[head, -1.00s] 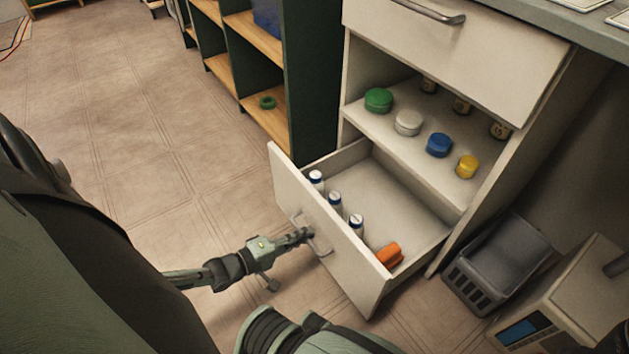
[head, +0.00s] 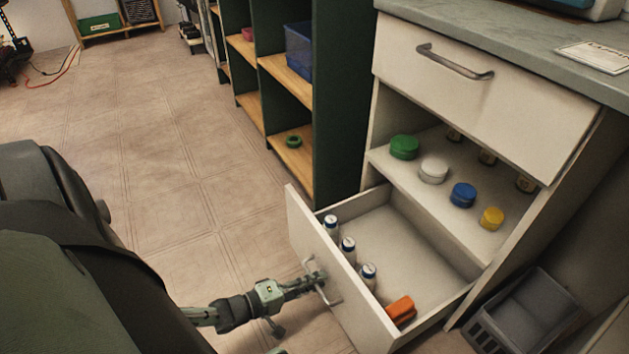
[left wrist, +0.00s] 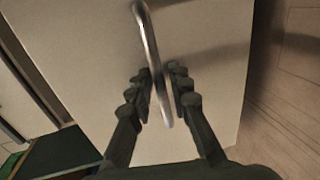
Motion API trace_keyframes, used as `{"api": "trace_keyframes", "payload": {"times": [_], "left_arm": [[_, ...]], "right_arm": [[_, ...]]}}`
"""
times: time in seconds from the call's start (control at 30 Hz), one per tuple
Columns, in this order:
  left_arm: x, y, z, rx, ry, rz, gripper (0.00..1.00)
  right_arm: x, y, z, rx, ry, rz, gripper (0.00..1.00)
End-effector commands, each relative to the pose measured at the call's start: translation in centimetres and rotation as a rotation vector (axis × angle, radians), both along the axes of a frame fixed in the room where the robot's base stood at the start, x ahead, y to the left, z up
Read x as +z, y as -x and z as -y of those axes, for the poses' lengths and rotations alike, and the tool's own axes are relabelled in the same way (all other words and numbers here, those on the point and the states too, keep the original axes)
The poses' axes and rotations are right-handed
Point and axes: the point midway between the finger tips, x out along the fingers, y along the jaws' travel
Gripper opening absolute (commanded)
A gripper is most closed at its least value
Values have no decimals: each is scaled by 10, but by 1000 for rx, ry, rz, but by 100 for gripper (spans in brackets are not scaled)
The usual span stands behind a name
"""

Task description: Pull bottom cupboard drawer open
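The bottom drawer (head: 340,274) of the white cupboard (head: 384,110) stands well out from the body. Inside are several white bottles with blue caps and an orange item (head: 401,309). Its metal bar handle (head: 330,296) is on the front panel. My left gripper (head: 314,281) is at this handle. In the left wrist view, the handle (left wrist: 147,30) runs between the two fingers of my left gripper (left wrist: 161,84), which are closed in close around it. Exact finger contact is hard to see. My right gripper is not in view.
The upper drawer (head: 470,85) is shut. Green, white, blue and yellow lidded jars stand on the open shelf (head: 480,230). A grey crate (head: 525,315) stands on the floor right of the drawer. A dark green shelf unit (head: 338,110) is left of the cupboard.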

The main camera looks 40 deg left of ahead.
Motion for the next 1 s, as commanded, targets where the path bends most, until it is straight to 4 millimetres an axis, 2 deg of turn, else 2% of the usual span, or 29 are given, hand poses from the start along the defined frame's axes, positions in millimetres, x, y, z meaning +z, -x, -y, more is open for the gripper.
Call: {"api": "trace_keyframes", "payload": {"times": [0.23,0.7,0.83,1.0], "left_arm": [[1,8,-3,0,0,-1,19],[20,91,-33,-1,-1,-3,19],[23,105,-38,0,-1,-2,19],[25,111,-40,0,0,1,19]], "right_arm": [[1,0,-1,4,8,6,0],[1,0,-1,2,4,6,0],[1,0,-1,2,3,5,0],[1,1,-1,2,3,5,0]]}}
